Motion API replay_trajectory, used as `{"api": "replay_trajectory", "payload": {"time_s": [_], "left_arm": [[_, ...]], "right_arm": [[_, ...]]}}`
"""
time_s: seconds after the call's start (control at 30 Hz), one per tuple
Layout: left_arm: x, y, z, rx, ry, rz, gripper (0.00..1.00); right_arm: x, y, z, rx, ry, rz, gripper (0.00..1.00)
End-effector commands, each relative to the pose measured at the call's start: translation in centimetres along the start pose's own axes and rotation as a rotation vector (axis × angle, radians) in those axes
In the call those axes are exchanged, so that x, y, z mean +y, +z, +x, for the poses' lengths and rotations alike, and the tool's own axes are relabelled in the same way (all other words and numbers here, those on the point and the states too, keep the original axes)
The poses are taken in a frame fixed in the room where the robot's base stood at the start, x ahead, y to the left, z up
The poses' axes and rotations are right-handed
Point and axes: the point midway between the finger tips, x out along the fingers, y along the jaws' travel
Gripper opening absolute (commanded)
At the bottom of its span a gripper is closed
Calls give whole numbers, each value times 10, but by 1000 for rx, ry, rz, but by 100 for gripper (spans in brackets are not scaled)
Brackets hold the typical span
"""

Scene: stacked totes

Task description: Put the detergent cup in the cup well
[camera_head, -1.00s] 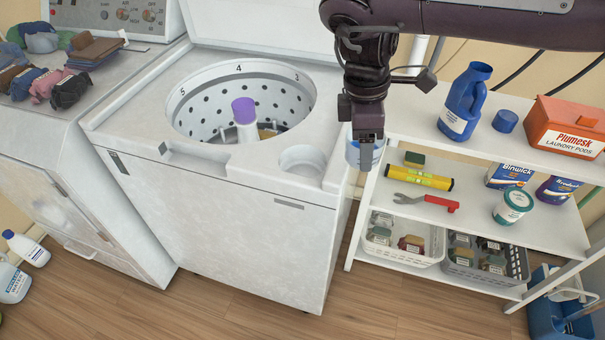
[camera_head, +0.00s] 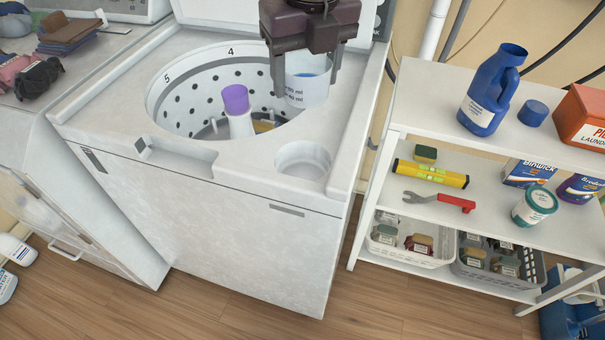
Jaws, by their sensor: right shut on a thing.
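My right gripper (camera_head: 306,72) comes down from the top and is shut on the detergent cup (camera_head: 308,90), a whitish translucent cup with blue inside and printed marks. The cup is upright above the right rear part of the washer's tub opening. The cup well (camera_head: 303,160) is a round recess in the washer's top at the front right corner. It looks empty, and the cup is above and behind it in the picture, apart from it. My left gripper is not in view.
The open washer (camera_head: 200,210) has a tub with a purple-topped agitator (camera_head: 236,100) left of the cup. A shelf unit (camera_head: 400,110) to the right holds a blue jug (camera_head: 492,90), a spirit level (camera_head: 430,173) and a wrench (camera_head: 440,200). Folded clothes (camera_head: 70,35) lie at upper left.

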Motion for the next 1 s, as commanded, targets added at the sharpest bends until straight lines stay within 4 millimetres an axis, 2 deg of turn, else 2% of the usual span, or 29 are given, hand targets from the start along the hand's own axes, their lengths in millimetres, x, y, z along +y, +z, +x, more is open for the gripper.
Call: {"api": "replay_trajectory", "payload": {"time_s": [0.17, 0.27, 0.43, 0.7, 0.8, 1.0], "left_arm": [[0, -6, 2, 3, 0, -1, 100], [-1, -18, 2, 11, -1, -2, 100], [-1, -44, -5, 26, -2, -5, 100], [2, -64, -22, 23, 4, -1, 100], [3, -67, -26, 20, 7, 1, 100], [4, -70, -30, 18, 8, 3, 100]], "right_arm": [[5, -1, 4, 1, 11, -94, 38], [6, -4, 21, 5, 15, -104, 38], [5, -10, 64, 6, 15, -101, 38], [5, -17, 127, 4, 11, -99, 38], [5, -19, 142, 2, 11, -99, 38], [5, -20, 156, 2, 10, -99, 38]]}}
